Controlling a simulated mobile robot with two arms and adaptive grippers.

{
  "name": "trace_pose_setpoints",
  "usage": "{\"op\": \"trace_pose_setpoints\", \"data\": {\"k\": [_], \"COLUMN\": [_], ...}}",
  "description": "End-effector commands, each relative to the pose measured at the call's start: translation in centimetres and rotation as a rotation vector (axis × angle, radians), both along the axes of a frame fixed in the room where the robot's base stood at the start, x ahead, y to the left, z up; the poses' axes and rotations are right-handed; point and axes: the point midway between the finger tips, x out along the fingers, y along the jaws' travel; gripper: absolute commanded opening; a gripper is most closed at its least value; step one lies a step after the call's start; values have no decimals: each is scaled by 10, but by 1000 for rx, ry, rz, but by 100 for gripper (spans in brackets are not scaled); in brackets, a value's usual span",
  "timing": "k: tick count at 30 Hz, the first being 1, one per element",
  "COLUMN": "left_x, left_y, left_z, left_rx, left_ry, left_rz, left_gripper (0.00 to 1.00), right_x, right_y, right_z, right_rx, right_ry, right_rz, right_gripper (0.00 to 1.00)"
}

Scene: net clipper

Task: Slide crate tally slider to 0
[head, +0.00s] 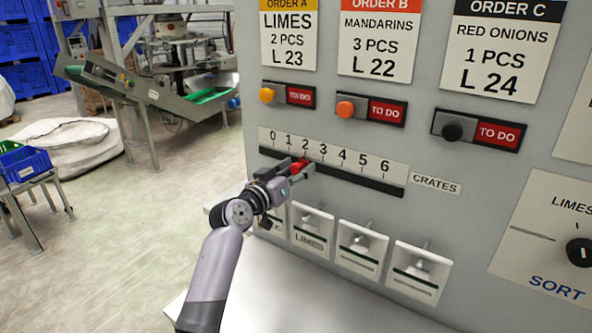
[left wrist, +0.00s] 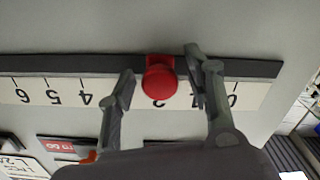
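The crate tally slider has a red knob (head: 297,167) on a dark horizontal track (head: 362,181) below a white scale marked 0 to 6. The knob stands at about the 2 mark; in the left wrist view the red knob (left wrist: 159,78) partly covers the 2. My left gripper (head: 294,168) reaches the track, with one finger on each side of the knob. In the left wrist view the gripper (left wrist: 160,76) is open, with visible gaps between both fingers and the knob. My right gripper is not in view.
Above the scale are an orange-yellow button (head: 266,95), an orange button (head: 345,109) and a black button (head: 452,131). A light ledge (head: 320,305) juts out underneath. A black sort knob (head: 579,252) is at the right.

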Motion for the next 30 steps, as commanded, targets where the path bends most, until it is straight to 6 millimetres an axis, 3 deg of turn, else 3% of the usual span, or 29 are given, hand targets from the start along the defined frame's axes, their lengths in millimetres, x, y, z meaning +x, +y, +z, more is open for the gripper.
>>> {"op": "trace_pose_setpoints", "data": {"k": [21,30], "left_x": [0,0], "left_y": [0,0], "left_z": [0,0], "left_rx": [0,0], "left_ry": [0,0], "left_rz": [0,0], "left_gripper": [0,0], "right_x": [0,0], "right_y": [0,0], "right_z": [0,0], "right_rx": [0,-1], "right_ry": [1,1], "right_rz": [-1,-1], "right_gripper": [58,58]}}
